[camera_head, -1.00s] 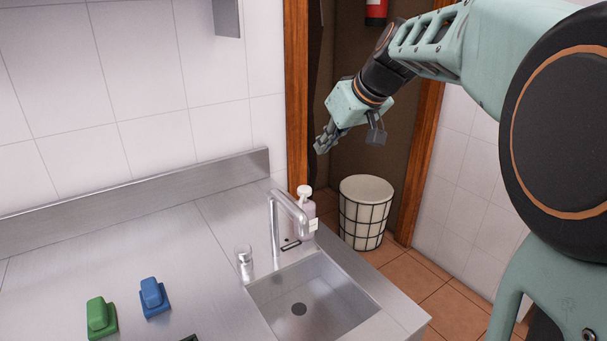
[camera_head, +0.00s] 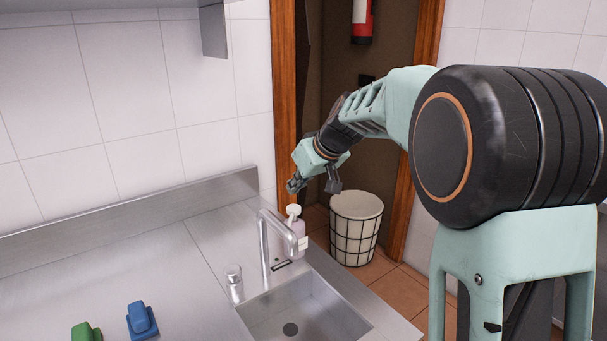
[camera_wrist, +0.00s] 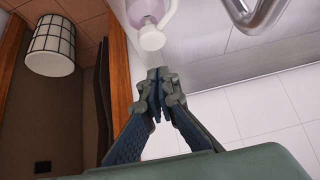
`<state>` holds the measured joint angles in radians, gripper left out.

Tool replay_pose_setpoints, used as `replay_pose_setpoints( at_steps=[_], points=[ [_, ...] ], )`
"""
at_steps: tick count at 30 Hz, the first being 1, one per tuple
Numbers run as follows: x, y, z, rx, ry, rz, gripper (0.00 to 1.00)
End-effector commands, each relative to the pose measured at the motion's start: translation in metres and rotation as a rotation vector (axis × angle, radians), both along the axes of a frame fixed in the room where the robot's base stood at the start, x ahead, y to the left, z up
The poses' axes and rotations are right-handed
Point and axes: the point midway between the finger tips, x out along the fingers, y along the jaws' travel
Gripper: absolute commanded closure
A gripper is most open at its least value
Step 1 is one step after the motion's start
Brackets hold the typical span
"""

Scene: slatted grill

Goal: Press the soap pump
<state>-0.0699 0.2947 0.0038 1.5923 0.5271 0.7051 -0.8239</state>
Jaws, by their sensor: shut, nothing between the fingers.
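The soap dispenser (camera_head: 299,230) is a pale bottle with a white pump head. It stands upright behind the faucet at the sink's back corner. Its white pump head (camera_wrist: 152,38) shows at the top of the wrist view. My gripper (camera_head: 293,186) is just above the pump head in the head view. In the wrist view its fingertips (camera_wrist: 160,78) are together and empty, pointing towards the pump head. A small gap shows between them and the pump head there. The faucet partly hides the bottle in the head view.
The metal faucet (camera_head: 264,245) rises in front of the dispenser, beside the sink basin (camera_head: 300,310). A small glass shaker (camera_head: 233,285) stands left of it. Blue (camera_head: 141,320) and green (camera_head: 86,333) sponge-like things lie on the counter. A basket (camera_head: 356,230) stands beyond, by the wooden door frame.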

Motion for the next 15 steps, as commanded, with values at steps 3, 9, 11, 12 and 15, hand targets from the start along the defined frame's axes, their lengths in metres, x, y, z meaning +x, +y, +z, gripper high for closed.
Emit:
replay_pose_setpoints(
  at_steps=[3,9,11,12,15],
  points=[
    [-0.004,-0.003,-0.019,-0.001,0.003,-0.001,1.00],
    [-0.005,-0.003,-0.033,0.000,0.002,-0.002,1.00],
    [-0.005,-0.003,-0.034,0.000,0.001,-0.002,1.00],
    [-0.005,-0.003,-0.034,-0.001,0.001,-0.001,1.00],
    [-0.005,-0.004,-0.034,-0.001,0.001,-0.001,1.00]
  ],
)
